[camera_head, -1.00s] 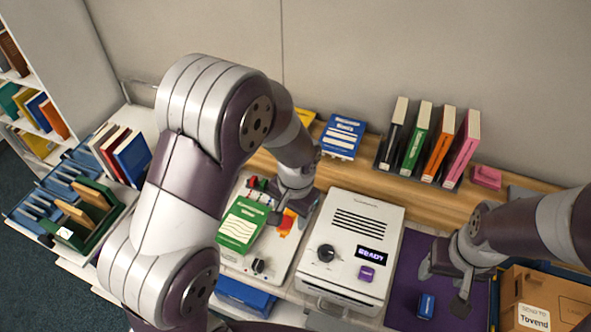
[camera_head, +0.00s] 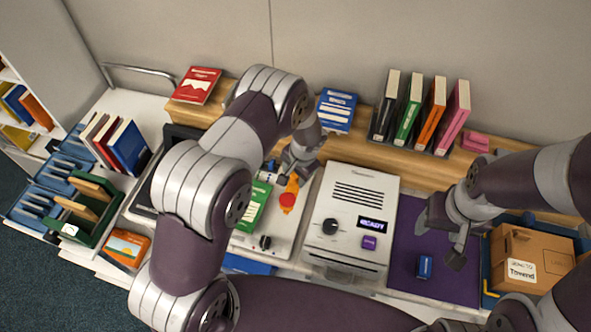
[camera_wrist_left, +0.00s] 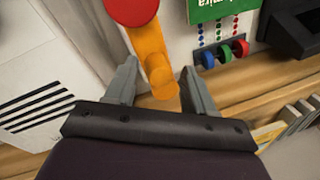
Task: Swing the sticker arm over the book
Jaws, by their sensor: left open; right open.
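The sticker arm is an orange bar with a red round pad (camera_head: 288,201), beside the green book (camera_head: 249,208) on the white station. The left wrist view shows the sticker arm (camera_wrist_left: 149,45) with its rounded orange end between my fingers and its red pad beyond them. The green book's edge (camera_wrist_left: 222,8) is at the top, to the right of the arm. My left gripper (camera_head: 291,172) is open, with a finger on each side of the orange end; contact cannot be told. My right gripper (camera_head: 440,238) is open and empty above the purple mat (camera_head: 405,275).
A white machine with a READY display (camera_head: 349,230) stands right of the station. A small blue block (camera_head: 425,267) lies on the mat. A cardboard box (camera_head: 530,262) is at right.

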